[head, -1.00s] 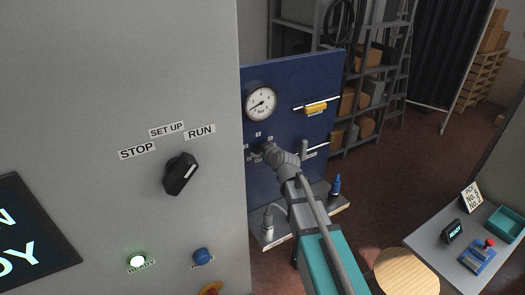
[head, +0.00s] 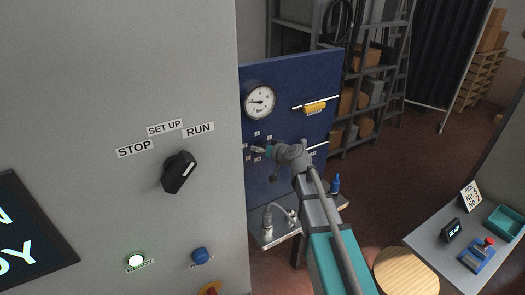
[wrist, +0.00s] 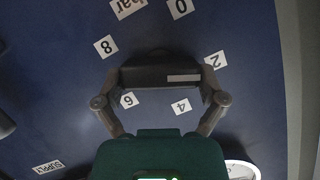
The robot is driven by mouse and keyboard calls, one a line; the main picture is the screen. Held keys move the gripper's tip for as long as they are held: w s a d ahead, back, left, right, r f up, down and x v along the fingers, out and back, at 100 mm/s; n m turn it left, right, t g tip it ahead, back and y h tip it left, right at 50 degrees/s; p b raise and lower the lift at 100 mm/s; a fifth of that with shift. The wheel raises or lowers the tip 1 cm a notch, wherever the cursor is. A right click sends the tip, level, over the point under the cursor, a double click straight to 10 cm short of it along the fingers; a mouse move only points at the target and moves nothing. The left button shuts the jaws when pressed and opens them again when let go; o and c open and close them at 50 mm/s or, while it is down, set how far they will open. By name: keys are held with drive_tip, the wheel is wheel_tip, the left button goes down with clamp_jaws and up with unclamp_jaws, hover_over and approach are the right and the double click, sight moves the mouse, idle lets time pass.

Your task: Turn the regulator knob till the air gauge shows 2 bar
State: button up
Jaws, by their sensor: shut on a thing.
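The dark regulator knob (wrist: 150,75) is a bar with a white mark at its right end in the wrist view. The mark points right, near the label 2 (wrist: 215,60) and slightly toward the 4 (wrist: 181,106). My gripper (wrist: 160,84) is shut on the knob, one finger at each end. In the head view my gripper (head: 259,150) is at the blue panel and largely hides the knob. The round white air gauge (head: 260,102) is above it. Its needle points left; its figures are too small to read surely.
A yellow-handled part (head: 315,107) is on the blue panel (head: 285,80), right of the gauge. A small shelf (head: 268,238) below holds a grey fitting and a blue-topped item (head: 336,184). The grey cabinet (head: 100,60) stands close at left.

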drive_tip(key=shift+w+d+m+g+y+b, duration=0.1)
drive_tip(key=shift+m+g+y+b, duration=0.15)
drive_tip(key=shift+m, duration=0.25)
drive_tip(key=shift+w+m+g+y+b, duration=0.1)
drive_tip(key=shift+m+y+b, duration=0.05)
drive_tip(key=shift+m+y, duration=0.3)
drive_tip(key=o, duration=0.8)
